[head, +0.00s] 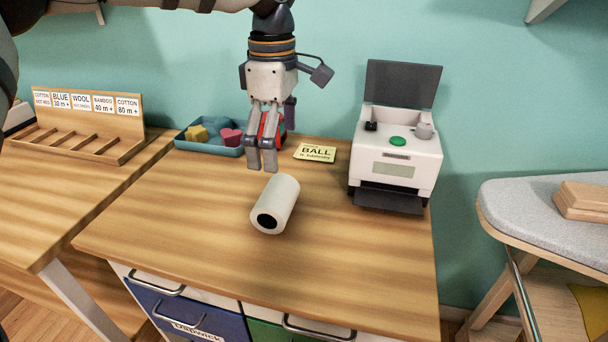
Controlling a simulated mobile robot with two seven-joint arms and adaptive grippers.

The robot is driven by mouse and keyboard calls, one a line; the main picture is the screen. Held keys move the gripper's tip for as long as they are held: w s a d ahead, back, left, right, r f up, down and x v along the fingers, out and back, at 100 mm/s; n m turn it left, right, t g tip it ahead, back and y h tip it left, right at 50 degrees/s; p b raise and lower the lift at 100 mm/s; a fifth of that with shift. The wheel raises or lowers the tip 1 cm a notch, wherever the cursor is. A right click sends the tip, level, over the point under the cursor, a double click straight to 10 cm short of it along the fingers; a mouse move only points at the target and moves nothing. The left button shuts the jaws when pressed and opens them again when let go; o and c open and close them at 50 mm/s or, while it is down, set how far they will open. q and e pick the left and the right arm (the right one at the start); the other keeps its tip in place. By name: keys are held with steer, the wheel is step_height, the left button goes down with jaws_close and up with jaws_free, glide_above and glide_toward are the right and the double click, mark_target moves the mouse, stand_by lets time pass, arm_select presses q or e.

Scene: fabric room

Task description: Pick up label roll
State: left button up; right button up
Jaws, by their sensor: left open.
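The label roll (279,198) is a white cylinder with a dark core opening, lying on its side near the middle of the wooden table (340,255). Its open end faces the front left. My left gripper (262,168) comes down from above and points downward behind the roll's far end. It is open and holds nothing; in the picture its fingers appear close together. I see a small space between the fingertips and the roll. My right gripper is not in view.
A white label printer (405,150) with a raised lid stands at the right. A wooden sorting rack (85,130) is at the left. The table's front is clear.

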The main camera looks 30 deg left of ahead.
mark_target(275, 190)
arm_select(q)
steer(key=f, duration=0.1)
steer(key=s+f, duration=0.1)
steer(key=f, duration=0.2)
steer(key=shift+s+f, duration=0.35)
steer(key=shift+s, duration=0.05)
step_height(275, 190, down, 7)
steer(key=shift+w, duration=0.1)
steer(key=shift+r, duration=0.1)
steer(key=c, duration=1.4)
